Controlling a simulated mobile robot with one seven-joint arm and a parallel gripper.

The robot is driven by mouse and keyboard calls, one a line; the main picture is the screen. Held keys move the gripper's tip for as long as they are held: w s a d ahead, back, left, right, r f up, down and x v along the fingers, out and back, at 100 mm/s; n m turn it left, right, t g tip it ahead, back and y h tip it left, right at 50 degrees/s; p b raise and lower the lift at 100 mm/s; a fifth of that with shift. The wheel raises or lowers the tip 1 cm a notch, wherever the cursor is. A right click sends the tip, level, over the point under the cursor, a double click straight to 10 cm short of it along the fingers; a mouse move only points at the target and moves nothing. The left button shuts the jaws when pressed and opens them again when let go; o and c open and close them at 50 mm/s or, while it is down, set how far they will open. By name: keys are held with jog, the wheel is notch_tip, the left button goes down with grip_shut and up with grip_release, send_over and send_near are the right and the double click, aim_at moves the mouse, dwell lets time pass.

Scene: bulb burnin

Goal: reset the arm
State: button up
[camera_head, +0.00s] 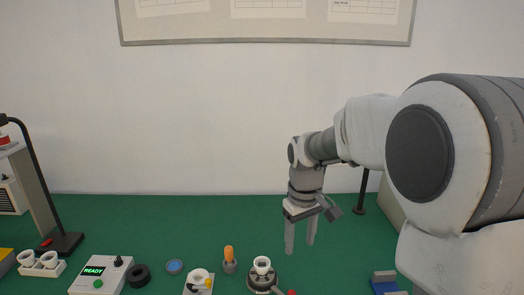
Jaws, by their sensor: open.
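My arm comes in from the right side of the head view and bends down over the green bench. My gripper (300,238) points straight down, with its two light fingers apart and nothing between them. It hangs to the right of a round socket fixture (262,267) with a white top. A part of my arm hides the right end of the bench.
On the green bench (200,225) stand a control box (101,275) reading READY, a black ring (138,275), a blue disc (175,267), an orange-handled tool (229,258), white cups (38,262) and a black lamp (62,240). A blue block (385,282) lies at right. The bench's back middle is clear.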

jog(key=s+d+r+m+t, duration=0.2)
jog(key=s+r, duration=0.2)
jog(key=s, duration=0.7)
jog(key=s+d+r+m+t, duration=0.2)
jog(key=s+r+m+t, duration=0.1)
jog(key=s, duration=0.8)
jog(key=shift+r, duration=0.7)
